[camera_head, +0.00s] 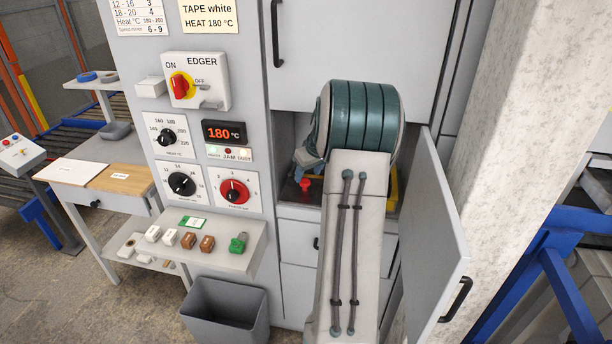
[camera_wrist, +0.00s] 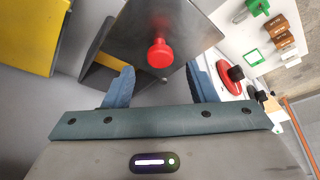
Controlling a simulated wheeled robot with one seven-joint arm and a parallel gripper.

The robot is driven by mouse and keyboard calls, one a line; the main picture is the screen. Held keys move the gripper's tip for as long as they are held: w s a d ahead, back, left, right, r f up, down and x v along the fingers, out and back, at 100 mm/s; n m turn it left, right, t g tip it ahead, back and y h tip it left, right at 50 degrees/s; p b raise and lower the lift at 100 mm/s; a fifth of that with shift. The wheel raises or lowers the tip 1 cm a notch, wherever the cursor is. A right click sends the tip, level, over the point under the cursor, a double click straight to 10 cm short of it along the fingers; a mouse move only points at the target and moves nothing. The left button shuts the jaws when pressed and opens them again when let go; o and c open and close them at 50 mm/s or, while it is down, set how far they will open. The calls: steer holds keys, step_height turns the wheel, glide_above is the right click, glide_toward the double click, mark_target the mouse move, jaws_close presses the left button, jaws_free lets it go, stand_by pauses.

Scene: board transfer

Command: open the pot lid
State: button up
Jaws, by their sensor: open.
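The pot lid (camera_wrist: 190,22) is a grey metal plate with a red knob (camera_wrist: 159,53), seen at the top middle of the wrist view. The red knob also shows in the head view (camera_head: 306,184), low inside the open cabinet bay. My gripper (camera_wrist: 160,84) is open, its two blue-grey fingers spread left and right with nothing between them. In the wrist picture the knob appears just beyond the fingertips, between them and apart from both. In the head view my arm hides most of the gripper and the pot. I cannot tell how the lid is seated.
An open cabinet door (camera_head: 436,225) stands right of my arm. The edger panel with a red dial (camera_head: 234,192) is left of the bay. A shelf (camera_head: 229,257) holds several small blocks and a green padlock (camera_head: 238,243). A yellow part (camera_wrist: 30,35) is at the wrist view's upper left.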

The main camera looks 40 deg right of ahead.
mark_target(305, 181)
steer(key=shift+x, duration=1.85)
